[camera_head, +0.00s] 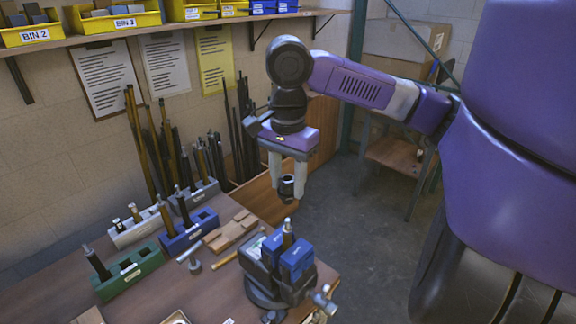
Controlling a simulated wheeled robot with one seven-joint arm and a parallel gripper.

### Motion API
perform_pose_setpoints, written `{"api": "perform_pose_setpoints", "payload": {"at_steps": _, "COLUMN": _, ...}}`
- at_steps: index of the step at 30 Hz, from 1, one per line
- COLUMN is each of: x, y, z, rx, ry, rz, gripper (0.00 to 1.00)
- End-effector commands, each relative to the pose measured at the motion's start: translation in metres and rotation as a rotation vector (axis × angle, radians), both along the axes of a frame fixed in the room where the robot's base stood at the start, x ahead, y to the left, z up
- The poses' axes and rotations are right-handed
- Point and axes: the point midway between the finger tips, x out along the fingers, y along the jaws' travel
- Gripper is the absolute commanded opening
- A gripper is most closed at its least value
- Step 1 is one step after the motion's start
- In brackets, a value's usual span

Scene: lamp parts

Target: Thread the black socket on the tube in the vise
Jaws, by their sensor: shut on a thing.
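My gripper (287,172) hangs pointing down above and beyond the vise, its two pale fingers shut on the black socket (287,188). The socket is a short dark cylinder held between the fingertips. The vise (275,285), with blue jaw pads, stands at the right front of the workbench. A dark tube (288,238) with a lighter tip stands upright between its jaws. The socket is apart from the tube, higher in the picture, with a visible gap between them. The lower part of the tube is hidden by the jaws.
Green (128,272), blue (190,232) and white (135,230) holders with upright parts stand on the workbench (150,305). A wooden block (230,231) and a hammer-like tool (224,260) lie left of the vise. Long rods lean on the wall. Yellow bins (115,23) sit on a shelf.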

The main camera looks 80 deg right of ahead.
Motion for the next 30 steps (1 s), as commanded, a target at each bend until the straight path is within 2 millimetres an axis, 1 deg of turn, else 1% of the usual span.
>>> {"api": "perform_pose_setpoints", "payload": {"at_steps": 8, "x": 0.001, "y": -0.001, "z": -0.014, "rx": 0.000, "ry": 0.000, "rz": -0.008, "gripper": 0.00}}
{"api": "perform_pose_setpoints", "payload": {"at_steps": 15, "x": 0.001, "y": -0.001, "z": -0.034, "rx": -0.001, "ry": -0.001, "rz": -0.009, "gripper": 0.00}}
{"api": "perform_pose_setpoints", "payload": {"at_steps": 21, "x": 0.001, "y": -0.001, "z": -0.047, "rx": -0.001, "ry": -0.001, "rz": -0.009, "gripper": 0.00}}
{"api": "perform_pose_setpoints", "payload": {"at_steps": 30, "x": 0.001, "y": -0.001, "z": -0.049, "rx": 0.000, "ry": -0.001, "rz": -0.009, "gripper": 0.00}}
